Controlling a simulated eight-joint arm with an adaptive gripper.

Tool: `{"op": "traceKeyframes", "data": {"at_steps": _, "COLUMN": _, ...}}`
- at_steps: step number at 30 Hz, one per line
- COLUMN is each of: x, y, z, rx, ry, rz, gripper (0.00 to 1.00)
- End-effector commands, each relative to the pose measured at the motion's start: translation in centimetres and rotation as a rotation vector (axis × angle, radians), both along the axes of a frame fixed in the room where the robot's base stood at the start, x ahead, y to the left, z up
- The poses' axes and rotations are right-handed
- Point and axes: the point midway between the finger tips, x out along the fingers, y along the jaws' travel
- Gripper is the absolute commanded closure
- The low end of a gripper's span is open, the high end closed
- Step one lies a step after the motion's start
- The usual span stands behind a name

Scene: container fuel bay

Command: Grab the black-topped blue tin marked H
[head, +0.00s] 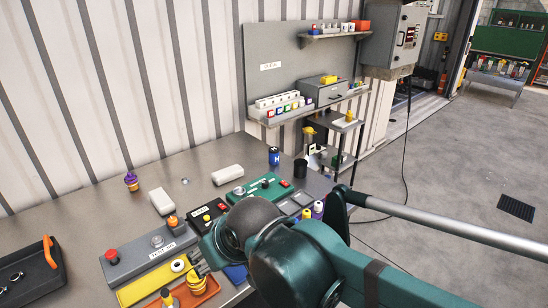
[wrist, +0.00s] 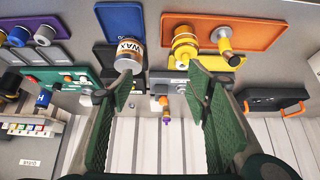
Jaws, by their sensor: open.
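The blue tin with a black top and a white H (head: 274,156) stands upright on the grey bench, near its back edge by the wall. It also shows in the wrist view (wrist: 43,99), at the left edge, partly cut by nearby things. My gripper (head: 200,264) is over the front of the bench, well to the left and nearer than the tin. In the wrist view my gripper (wrist: 160,78) has its two green-padded fingers wide apart with nothing between them.
A black cup (head: 300,168) stands just right of the tin. A green control panel (head: 258,189) and a white block (head: 227,175) lie in front of it. A tin marked WAX (wrist: 129,55) is close to one finger. A shelf (head: 310,105) with small boxes hangs behind.

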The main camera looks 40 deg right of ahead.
Motion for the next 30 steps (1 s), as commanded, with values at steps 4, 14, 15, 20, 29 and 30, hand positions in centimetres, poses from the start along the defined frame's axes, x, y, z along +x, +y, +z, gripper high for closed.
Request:
{"op": "traceKeyframes", "data": {"at_steps": 4, "x": 0.1, "y": 0.0, "z": 0.1, "rx": 0.000, "ry": 0.000, "rz": -0.001, "gripper": 0.52}}
{"op": "traceKeyframes", "data": {"at_steps": 14, "x": 2.2, "y": -1.3, "z": 1.8, "rx": 0.003, "ry": 0.009, "rz": -0.051, "gripper": 0.52}}
{"op": "traceKeyframes", "data": {"at_steps": 15, "x": 2.7, "y": -1.7, "z": 2.2, "rx": 0.004, "ry": 0.010, "rz": -0.062, "gripper": 0.52}}
{"op": "traceKeyframes", "data": {"at_steps": 20, "x": 5.1, "y": -3.2, "z": 3.7, "rx": 0.007, "ry": 0.019, "rz": -0.116, "gripper": 0.52}}
{"op": "traceKeyframes", "data": {"at_steps": 29, "x": 9.8, "y": -6.6, "z": 6.0, "rx": 0.013, "ry": 0.034, "rz": -0.224, "gripper": 0.52}}
{"op": "traceKeyframes", "data": {"at_steps": 30, "x": 10.4, "y": -7.1, "z": 6.3, "rx": 0.014, "ry": 0.036, "rz": -0.240, "gripper": 0.52}}
